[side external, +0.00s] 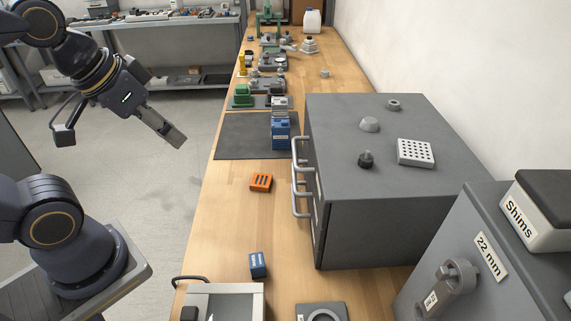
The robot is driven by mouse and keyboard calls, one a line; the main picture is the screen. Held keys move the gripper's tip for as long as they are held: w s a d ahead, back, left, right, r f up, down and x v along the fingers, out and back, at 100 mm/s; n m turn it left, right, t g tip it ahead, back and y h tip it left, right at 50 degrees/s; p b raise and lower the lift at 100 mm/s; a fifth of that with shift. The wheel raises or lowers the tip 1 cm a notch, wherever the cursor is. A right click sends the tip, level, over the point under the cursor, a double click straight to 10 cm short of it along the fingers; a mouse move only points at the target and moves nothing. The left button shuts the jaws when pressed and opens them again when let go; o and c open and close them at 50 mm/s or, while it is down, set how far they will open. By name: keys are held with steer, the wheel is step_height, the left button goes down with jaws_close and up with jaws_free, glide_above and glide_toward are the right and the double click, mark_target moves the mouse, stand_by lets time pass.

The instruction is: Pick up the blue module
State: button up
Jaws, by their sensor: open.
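A small blue block (258,264) with a white label stands on the wooden bench near its front. A taller blue unit (281,131) with a grey top and a pale label stands farther back, at the right part of a dark mat. I cannot tell for certain which is the blue module.
An orange slotted block (261,183) lies between the blue things. A grey drawer cabinet (399,170) with protruding handles stands on the right. A grey box (225,301) is at the front. The dark mat (239,137) is bare on its left. Several devices line the back.

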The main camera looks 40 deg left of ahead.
steer(key=shift+o, duration=1.4)
steer(key=m+g, duration=0.6)
steer(key=m, duration=0.1)
glide_above(257, 260)
step_height(257, 260, down, 12)
steer(key=f, duration=1)
steer(key=shift+s+d, duration=0.2)
steer(key=shift+s, duration=0.05)
steer(key=f, duration=0.6)
steer(key=shift+w+a, duration=0.25)
